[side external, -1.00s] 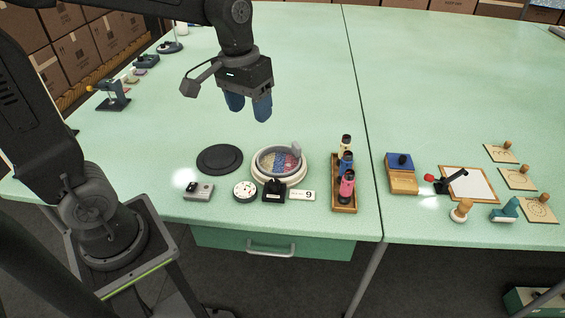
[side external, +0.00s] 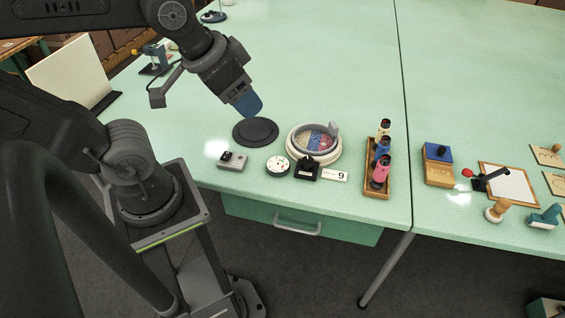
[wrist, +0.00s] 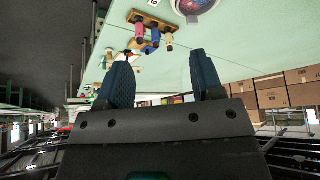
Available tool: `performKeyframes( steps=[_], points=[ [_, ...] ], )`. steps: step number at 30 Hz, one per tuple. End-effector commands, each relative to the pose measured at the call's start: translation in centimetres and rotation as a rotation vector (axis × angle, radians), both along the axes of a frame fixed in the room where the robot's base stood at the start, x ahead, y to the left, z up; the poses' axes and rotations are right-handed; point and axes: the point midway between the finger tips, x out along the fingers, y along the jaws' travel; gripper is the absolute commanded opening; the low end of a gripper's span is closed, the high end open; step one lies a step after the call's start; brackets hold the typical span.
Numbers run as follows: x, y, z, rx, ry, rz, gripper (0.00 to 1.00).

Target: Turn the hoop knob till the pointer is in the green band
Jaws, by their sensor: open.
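The round hoop (side external: 291,148) lies on the green bench in the side view, a pale ring around a blue and red patterned patch. A grey upright knob-like piece (side external: 333,129) stands at its far right rim. A small white dial (side external: 278,166) with dark marks and a black block (side external: 307,170) sit in front of the hoop. I cannot make out a pointer or green band. My gripper (side external: 247,106), with blue fingers, is open and empty, above and behind the black disc, left of the hoop. The wrist view shows its spread fingers (wrist: 162,78) and part of the hoop (wrist: 211,5).
The black disc (side external: 255,132) lies left of the hoop. A grey switch box (side external: 232,161) is at the front left. A wooden rack (side external: 376,188) holds three bottles to the right; farther right are a blue-topped box (side external: 438,176) and a clipboard (side external: 510,187).

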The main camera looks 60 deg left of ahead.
Motion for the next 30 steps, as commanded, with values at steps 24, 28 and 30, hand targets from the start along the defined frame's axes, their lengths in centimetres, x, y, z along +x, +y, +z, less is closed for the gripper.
performKeyframes(
  steps=[24, 28, 30],
  points=[
    [12.3, -0.5, -10.2, 0.814, 0.407, -1.555, 0.61],
    [13.8, -1.0, -12.6, 0.9, 0.467, -1.828, 0.61],
    [14.2, -1.1, -13.5, 0.927, 0.485, -1.921, 0.61]
  ],
)
